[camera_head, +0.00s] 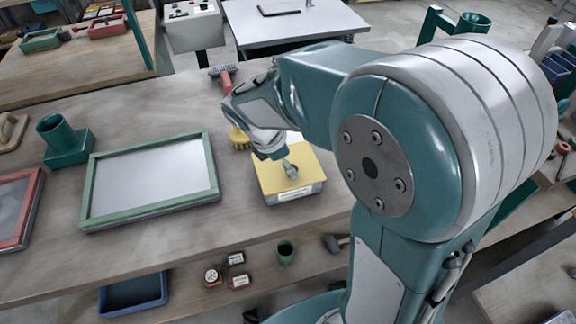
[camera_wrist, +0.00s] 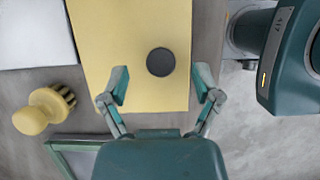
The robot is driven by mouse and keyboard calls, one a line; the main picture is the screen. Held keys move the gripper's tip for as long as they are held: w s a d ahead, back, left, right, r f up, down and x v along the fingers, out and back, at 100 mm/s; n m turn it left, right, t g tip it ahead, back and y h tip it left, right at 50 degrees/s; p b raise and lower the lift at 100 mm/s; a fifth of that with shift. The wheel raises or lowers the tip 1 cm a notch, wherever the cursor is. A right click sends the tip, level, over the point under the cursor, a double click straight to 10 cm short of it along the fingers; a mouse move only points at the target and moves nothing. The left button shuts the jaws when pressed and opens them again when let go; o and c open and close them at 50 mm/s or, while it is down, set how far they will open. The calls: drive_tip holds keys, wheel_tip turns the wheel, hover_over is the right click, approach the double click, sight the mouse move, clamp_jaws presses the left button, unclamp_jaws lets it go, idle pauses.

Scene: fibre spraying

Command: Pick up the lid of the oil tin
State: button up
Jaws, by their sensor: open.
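The oil tin (camera_head: 293,193) is a low box with a pale, labelled side and a flat yellow top, standing on the wooden bench. The yellow top looks like its lid (camera_head: 271,174), and it fills the middle of the wrist view (camera_wrist: 105,35). A dark round knob (camera_wrist: 161,62) stands out on it in the wrist view. My gripper (camera_wrist: 161,83) is open and empty above the lid, with one finger on each side of the knob's line and the knob slightly beyond the tips.
A yellow brush (camera_head: 240,138) lies just left of the tin. A green-framed screen (camera_head: 150,180) lies further left, beside a red-framed one (camera_head: 20,205). A small green cup (camera_head: 286,252) and a blue tray (camera_head: 133,295) are below the bench's front edge.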

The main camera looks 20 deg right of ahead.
drive_tip(key=x, duration=0.3)
drive_tip(key=shift+a, duration=0.4)
drive_tip(key=c, duration=0.3)
drive_tip(key=shift+d, duration=0.25)
clamp_jaws()
drive_tip(key=shift+r, duration=0.15)
